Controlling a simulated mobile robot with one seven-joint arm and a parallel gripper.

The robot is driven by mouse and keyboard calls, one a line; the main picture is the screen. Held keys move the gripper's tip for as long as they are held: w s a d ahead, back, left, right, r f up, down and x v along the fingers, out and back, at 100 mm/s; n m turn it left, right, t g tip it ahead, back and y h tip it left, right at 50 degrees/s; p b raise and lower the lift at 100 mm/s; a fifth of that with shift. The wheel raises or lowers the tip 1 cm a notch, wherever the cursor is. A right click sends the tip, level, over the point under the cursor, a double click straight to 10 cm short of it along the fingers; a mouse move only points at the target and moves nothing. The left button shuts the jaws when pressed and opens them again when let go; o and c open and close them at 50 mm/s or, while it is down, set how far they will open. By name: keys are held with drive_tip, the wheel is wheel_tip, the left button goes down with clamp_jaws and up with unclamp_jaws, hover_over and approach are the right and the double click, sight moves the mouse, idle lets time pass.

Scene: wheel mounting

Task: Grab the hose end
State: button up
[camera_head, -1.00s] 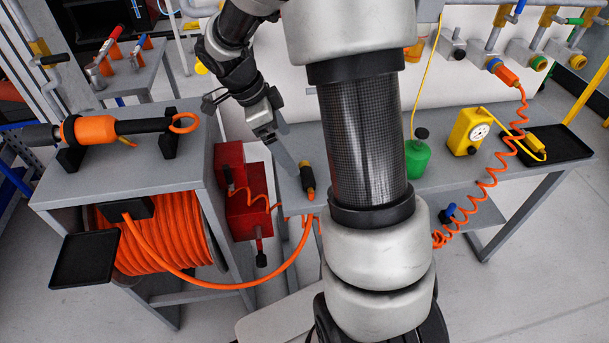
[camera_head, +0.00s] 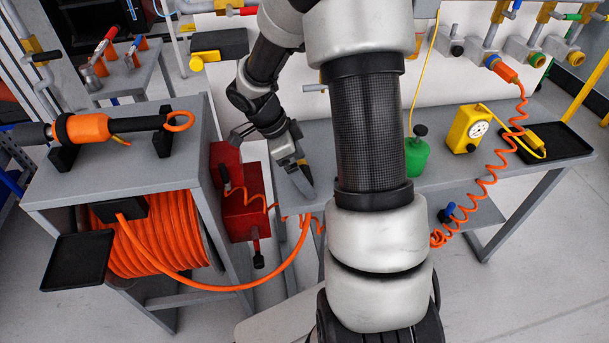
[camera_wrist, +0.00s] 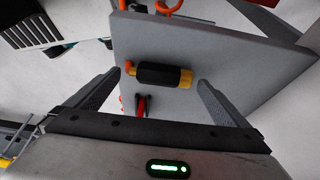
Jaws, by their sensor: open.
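The hose end (camera_wrist: 160,74) is a black sleeve with a brass-yellow tip and orange at its other end. In the wrist view it lies across the grey table top, between my fingers' tips in the picture but not visibly touched by them. My gripper (camera_wrist: 160,82) is open and empty, its two fingers apart on either side. In the head view my gripper (camera_head: 303,184) is over the table's left part and hides the hose end. The orange hose (camera_head: 298,256) loops from the reel (camera_head: 165,243) up to the table edge.
A red box (camera_head: 241,205) stands left of my gripper, beside the hose reel cart (camera_head: 100,189). A green canister (camera_head: 416,157) and yellow gauge box (camera_head: 469,130) stand on the grey table (camera_head: 450,175) to the right. A small red and black thing (camera_wrist: 141,104) shows below the hose end.

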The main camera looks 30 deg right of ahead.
drive_tip(key=c, duration=1.2)
drive_tip(key=shift+r, duration=0.15)
